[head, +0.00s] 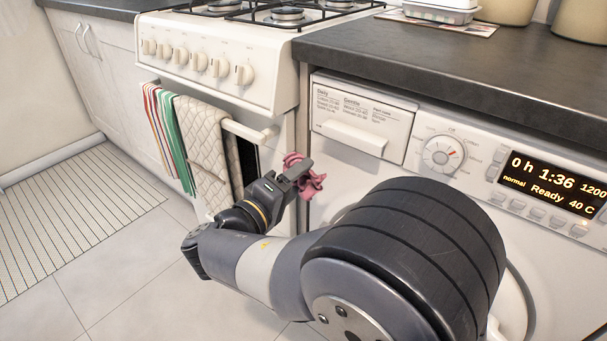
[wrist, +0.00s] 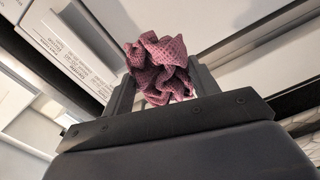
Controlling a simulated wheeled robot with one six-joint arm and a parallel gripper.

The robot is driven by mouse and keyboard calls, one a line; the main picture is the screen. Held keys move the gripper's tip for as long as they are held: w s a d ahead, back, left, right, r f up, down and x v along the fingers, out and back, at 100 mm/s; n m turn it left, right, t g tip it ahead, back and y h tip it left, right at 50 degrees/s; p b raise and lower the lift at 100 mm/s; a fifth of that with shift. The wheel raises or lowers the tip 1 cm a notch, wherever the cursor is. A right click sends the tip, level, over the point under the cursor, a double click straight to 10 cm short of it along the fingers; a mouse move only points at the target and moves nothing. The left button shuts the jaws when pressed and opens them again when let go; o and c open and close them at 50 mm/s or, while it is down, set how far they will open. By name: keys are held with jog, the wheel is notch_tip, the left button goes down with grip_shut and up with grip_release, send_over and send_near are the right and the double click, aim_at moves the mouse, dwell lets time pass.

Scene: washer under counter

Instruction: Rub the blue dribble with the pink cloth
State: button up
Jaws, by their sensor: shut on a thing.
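My gripper (head: 298,173) is shut on the crumpled pink cloth (head: 312,183), in front of the gap between the cooker and the washer. In the wrist view the cloth (wrist: 160,68) is bunched between the two fingers of my gripper (wrist: 158,85). The washer (head: 345,170) has a white front, with its detergent drawer (head: 362,125) shut above and to the right of the cloth. I cannot see a blue dribble in either view; my arm covers much of the washer front. I cannot tell whether the cloth touches the washer.
The white cooker (head: 215,65) stands to the left, with a striped towel (head: 170,135) and a quilted cloth (head: 205,150) hanging on its front. A dark counter (head: 450,60) overhangs the washer. The tiled floor (head: 125,275) at the left is free beside a ribbed mat (head: 70,220).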

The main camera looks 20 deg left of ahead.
jog(key=shift+s, duration=0.1)
jog(key=shift+v, duration=1.5)
